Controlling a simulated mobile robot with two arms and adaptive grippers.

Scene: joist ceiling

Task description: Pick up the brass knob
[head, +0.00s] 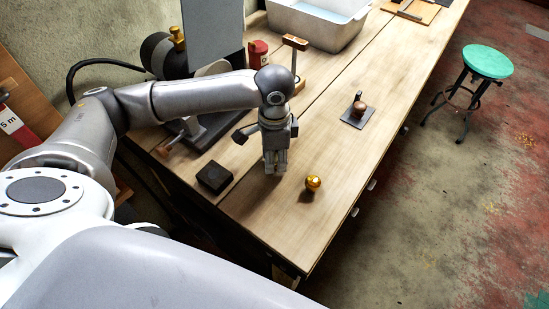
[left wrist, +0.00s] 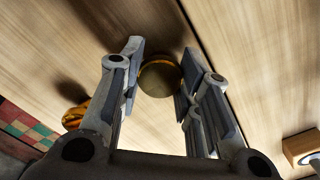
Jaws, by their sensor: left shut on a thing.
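My left gripper (head: 275,170) points down over the wooden bench, its fingers together in the head view. In the left wrist view, the left gripper (left wrist: 160,65) is shut on a round, dull brass piece with a brighter rim, which I take for the brass knob (left wrist: 158,78). In the head view the fingers hide this knob. A shiny golden ball-shaped piece (head: 313,183) stands on the bench just right of the gripper. A golden piece, probably the same one, shows left of the fingers in the left wrist view (left wrist: 75,117). My right gripper is not in view.
A dark block (head: 214,178) lies left of the gripper. A small plate with a copper-coloured knob (head: 358,107) lies farther right. A white tub (head: 318,25) and red tin (head: 258,52) stand behind. The bench front is mostly clear; a green stool (head: 487,62) stands beyond its edge.

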